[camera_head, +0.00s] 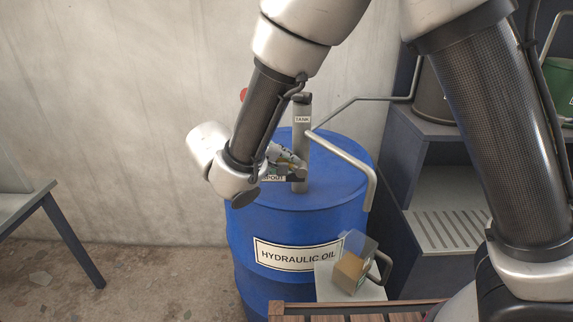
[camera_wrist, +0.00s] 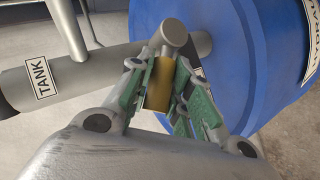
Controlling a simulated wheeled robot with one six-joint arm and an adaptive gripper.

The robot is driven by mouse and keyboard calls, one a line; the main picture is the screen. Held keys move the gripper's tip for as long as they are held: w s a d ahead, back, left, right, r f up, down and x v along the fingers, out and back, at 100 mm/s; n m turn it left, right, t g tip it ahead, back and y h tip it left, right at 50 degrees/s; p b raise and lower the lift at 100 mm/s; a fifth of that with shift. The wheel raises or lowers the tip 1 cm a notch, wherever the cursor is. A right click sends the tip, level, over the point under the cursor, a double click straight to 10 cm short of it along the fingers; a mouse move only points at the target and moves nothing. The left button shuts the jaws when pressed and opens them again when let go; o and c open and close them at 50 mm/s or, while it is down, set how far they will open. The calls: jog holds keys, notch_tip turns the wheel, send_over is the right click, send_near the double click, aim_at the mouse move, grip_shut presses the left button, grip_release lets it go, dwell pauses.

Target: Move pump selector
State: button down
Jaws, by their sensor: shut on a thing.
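A blue drum labelled HYDRAULIC OIL (camera_head: 320,222) stands by the wall. A grey pump column (camera_head: 301,150) labelled TANK rises from its lid; its label also shows in the wrist view (camera_wrist: 40,78). My gripper (camera_head: 284,162) is beside the column, mostly hidden behind my wrist in the head view. In the wrist view my gripper (camera_wrist: 160,72) has its green-padded fingers shut on the pump selector, a brass-coloured piece (camera_wrist: 158,90) below a round grey end. A label ending in "OUT" (camera_head: 274,178) partly shows beside my wrist; the selector itself is hidden there.
A bent grey pipe (camera_head: 352,166) sticks out from the column to the right. A dark shelf unit (camera_head: 445,215) with containers stands at the right. A slatted bench (camera_head: 350,309) and a clear vessel (camera_head: 359,246) are in front. A table (camera_head: 30,205) is at the left.

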jog(key=shift+d+r+m+y, duration=0.35)
jog(key=shift+m+y, duration=0.15)
jog(key=shift+y, duration=0.4)
jog(key=c, duration=1.3)
grip_release()
